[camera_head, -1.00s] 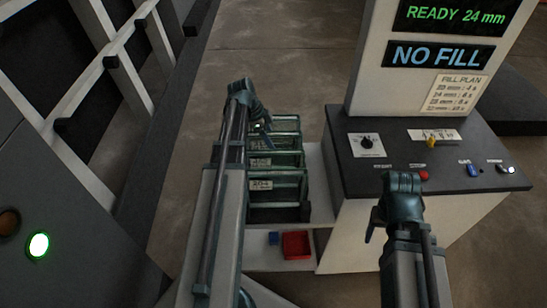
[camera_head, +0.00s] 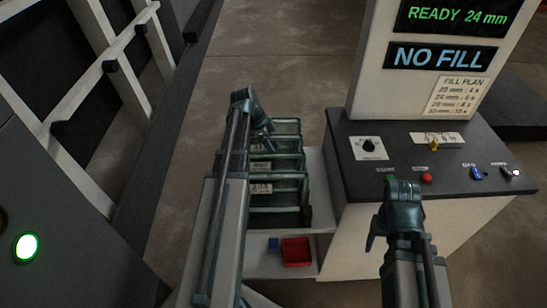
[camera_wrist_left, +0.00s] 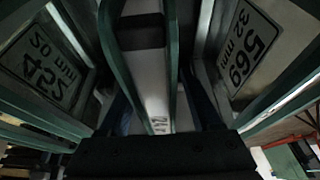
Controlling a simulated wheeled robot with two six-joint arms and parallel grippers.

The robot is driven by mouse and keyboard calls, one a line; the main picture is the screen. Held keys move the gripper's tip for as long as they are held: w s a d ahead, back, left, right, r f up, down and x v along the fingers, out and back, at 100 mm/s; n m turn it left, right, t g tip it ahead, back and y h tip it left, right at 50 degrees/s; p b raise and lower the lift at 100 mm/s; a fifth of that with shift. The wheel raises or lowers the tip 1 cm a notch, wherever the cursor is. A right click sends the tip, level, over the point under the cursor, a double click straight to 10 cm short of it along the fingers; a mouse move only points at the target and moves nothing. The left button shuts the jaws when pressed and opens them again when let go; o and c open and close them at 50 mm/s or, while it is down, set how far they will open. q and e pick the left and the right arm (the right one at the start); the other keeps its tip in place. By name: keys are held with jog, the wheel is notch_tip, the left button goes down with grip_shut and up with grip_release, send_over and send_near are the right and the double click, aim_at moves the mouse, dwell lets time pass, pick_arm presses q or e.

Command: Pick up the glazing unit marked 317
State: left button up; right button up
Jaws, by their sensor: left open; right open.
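My left gripper (camera_head: 264,132) is open over the rack's far part. In the left wrist view, a unit labelled 569, 32 mm (camera_wrist_left: 245,48) is on the right. Another unit with a 20 mm label (camera_wrist_left: 45,65) is on the left. A unit seen nearly edge-on (camera_wrist_left: 122,70) lies between them, its label mostly hidden. I cannot read 317 on any label. My right gripper (camera_head: 385,215) is open and empty in front of the console.
A console (camera_head: 350,185) with a knob and buttons stands right of the rack; its screens read READY 24 mm and NO FILL (camera_head: 442,56). A red tray (camera_head: 297,251) and a blue block (camera_head: 274,244) sit on the shelf before the rack. A white-railed frame (camera_head: 125,75) stands at left.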

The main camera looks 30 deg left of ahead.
pick_arm(q)
jog(key=shift+c, duration=0.3)
grip_shut()
dwell(1.2)
